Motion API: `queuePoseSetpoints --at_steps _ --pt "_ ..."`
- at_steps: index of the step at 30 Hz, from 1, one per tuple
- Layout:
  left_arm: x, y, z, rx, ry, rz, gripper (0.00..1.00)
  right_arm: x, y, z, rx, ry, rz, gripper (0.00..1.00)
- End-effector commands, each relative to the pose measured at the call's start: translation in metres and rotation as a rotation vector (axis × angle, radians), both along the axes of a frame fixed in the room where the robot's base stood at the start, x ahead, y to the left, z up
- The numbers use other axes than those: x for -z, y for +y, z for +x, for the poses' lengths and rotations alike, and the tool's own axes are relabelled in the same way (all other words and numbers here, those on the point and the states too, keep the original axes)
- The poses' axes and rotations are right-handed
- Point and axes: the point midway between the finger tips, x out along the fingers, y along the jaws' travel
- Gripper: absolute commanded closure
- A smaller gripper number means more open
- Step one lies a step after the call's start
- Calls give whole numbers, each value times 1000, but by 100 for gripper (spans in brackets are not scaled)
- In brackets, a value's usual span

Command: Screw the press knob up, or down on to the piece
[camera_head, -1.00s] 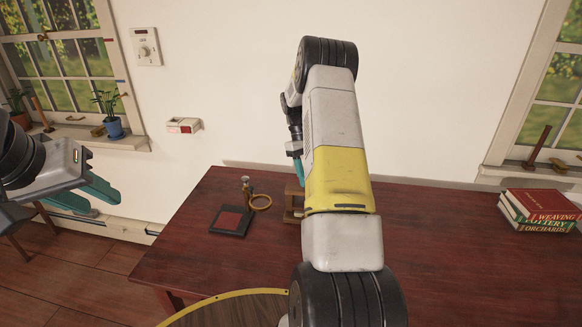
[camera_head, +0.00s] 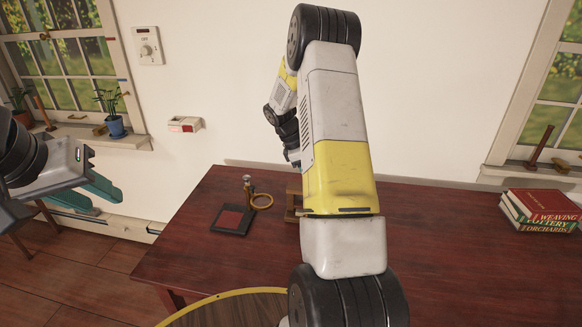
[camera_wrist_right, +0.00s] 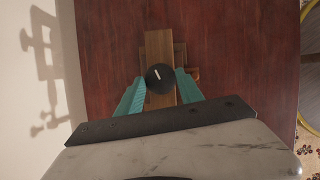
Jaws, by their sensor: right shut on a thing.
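The press knob (camera_wrist_right: 160,78), round and black with a white mark, shows in the right wrist view. My right gripper (camera_wrist_right: 160,84) is shut on it, with one teal finger on each side. The wooden press (camera_wrist_right: 159,45) lies under the knob. In the head view a small part of the wooden press (camera_head: 293,200) shows behind my right arm, which hides the knob and the right fingers. The piece under the knob cannot be made out. My left gripper (camera_head: 92,198) is open and empty at the left, away from the table.
A round yellow-rimmed surface (camera_head: 235,310) is in front. The table between press and books is clear.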

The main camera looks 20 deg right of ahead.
Motion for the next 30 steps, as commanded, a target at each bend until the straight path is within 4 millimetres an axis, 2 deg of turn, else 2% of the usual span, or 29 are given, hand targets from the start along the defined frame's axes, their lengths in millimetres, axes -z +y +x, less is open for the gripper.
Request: queuePoseSetpoints --at_steps 30 --pt "0 0 0 0 0 0 64 0 -1 -8 -937 -2 0 97"
